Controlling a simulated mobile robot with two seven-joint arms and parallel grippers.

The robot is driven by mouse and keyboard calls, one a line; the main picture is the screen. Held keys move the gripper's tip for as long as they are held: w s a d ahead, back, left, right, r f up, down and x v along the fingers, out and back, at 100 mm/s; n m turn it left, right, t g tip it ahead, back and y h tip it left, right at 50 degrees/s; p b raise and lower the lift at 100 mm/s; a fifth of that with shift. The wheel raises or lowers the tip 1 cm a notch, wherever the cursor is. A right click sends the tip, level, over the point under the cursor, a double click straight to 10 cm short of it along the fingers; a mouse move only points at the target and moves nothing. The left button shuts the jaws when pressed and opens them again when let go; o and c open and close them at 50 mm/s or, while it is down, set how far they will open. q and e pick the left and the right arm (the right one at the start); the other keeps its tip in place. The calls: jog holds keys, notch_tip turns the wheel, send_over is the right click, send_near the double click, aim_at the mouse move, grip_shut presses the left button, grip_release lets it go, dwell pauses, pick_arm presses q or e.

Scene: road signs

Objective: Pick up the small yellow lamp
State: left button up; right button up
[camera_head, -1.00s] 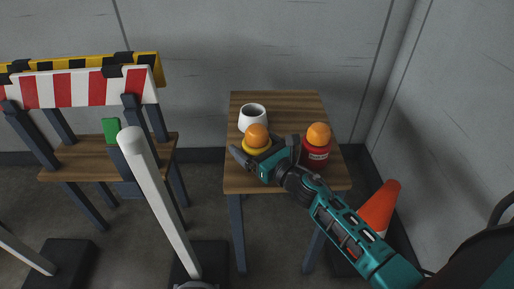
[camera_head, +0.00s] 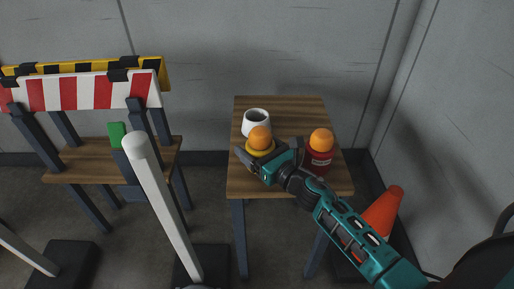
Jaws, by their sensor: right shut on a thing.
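The small yellow lamp (camera_head: 260,138) has an orange dome on a yellow base. It stands upright near the middle of the small wooden table (camera_head: 285,107). My right gripper (camera_head: 257,157) reaches in from the lower right and is shut on the lamp's yellow base, which its fingers partly hide. I cannot tell if the lamp is clear of the tabletop. A red lamp (camera_head: 319,160) with an orange dome stands just right of the gripper. My left gripper is not in view.
A white cup (camera_head: 256,122) stands right behind the yellow lamp. An orange cone (camera_head: 382,211) is on the floor right of the table. At left are striped barriers (camera_head: 88,92), a wooden shelf with a green item (camera_head: 117,134), and a white post (camera_head: 165,209).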

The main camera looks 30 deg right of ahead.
notch_tip(320, 180, up, 15)
jog(key=p, duration=0.9)
jog(key=shift+f, duration=0.2)
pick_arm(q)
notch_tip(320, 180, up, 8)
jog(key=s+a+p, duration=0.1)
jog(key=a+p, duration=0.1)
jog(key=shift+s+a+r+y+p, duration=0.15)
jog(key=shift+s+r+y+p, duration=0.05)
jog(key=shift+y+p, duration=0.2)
pick_arm(e)
notch_tip(320, 180, up, 5)
jog(key=shift+f, duration=0.2)
